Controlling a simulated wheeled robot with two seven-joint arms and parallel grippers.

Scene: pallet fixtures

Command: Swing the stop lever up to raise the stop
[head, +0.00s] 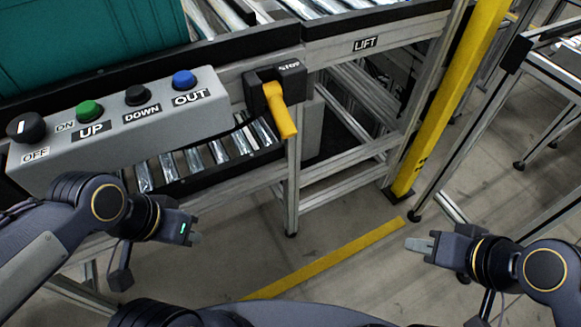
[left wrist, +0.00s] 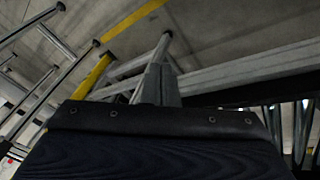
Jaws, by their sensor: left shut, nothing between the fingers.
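The stop lever (head: 279,108) has an orange-yellow handle hanging down and slightly right from a black block marked STOP (head: 291,67), on the conveyor frame right of the button box. My left gripper (head: 195,238) is below and left of the lever, clear of it, shut and empty. Its closed fingers also show in the left wrist view (left wrist: 158,86), where the lever is not seen. My right gripper (head: 418,244) is at the lower right, well away from the lever; its finger gap is not clear. The raised stop itself cannot be made out.
A grey button box (head: 120,135) with a black knob and green, black and blue buttons stands left of the lever. A teal crate (head: 90,40) is behind it. A yellow post (head: 450,90) rises at right. The floor ahead of my grippers is open.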

